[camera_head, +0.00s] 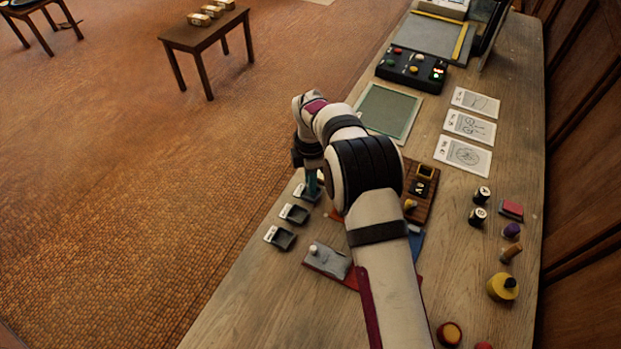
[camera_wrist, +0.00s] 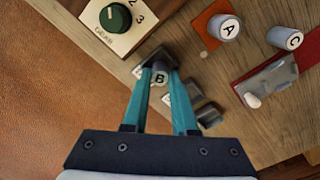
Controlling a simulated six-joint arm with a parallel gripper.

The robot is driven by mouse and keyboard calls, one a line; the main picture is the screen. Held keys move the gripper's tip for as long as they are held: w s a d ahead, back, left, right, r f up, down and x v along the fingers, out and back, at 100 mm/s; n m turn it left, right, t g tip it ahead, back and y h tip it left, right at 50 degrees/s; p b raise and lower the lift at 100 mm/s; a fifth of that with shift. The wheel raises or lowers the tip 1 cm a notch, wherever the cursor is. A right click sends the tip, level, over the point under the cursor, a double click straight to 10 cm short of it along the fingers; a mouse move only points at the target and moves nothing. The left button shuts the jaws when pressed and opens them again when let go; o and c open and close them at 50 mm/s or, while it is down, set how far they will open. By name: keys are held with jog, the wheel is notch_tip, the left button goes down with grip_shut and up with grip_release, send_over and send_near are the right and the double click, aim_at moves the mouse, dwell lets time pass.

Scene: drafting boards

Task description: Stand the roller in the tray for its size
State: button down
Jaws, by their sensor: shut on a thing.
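My gripper (camera_wrist: 160,76) has its teal fingers shut on a pale roller marked B (camera_wrist: 160,80), whose lettered end faces the wrist camera. The roller is over or in the farthest of three small dark trays (camera_wrist: 156,54); I cannot tell whether it touches the bottom. The middle tray (camera_wrist: 186,92) and near tray (camera_wrist: 209,114) look empty, and both also show in the head view, the middle (camera_head: 295,213) and near one (camera_head: 281,239). Each has a white label, too small to read. Rollers A (camera_wrist: 228,28) and C (camera_wrist: 290,38) stand to the right in the wrist view.
A dial panel (camera_wrist: 105,18) marked GEAR is close to the far tray. A grey block with a white peg (camera_head: 327,261) lies right of the near tray. My arm hides the middle of the bench. The bench edge and open floor (camera_head: 150,180) lie left of the trays.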

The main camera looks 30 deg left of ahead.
jog(key=shift+f, duration=0.1)
jog(key=shift+f, duration=0.35)
jog(key=shift+c, duration=1.5)
grip_release()
jog(key=shift+r, duration=3.55)
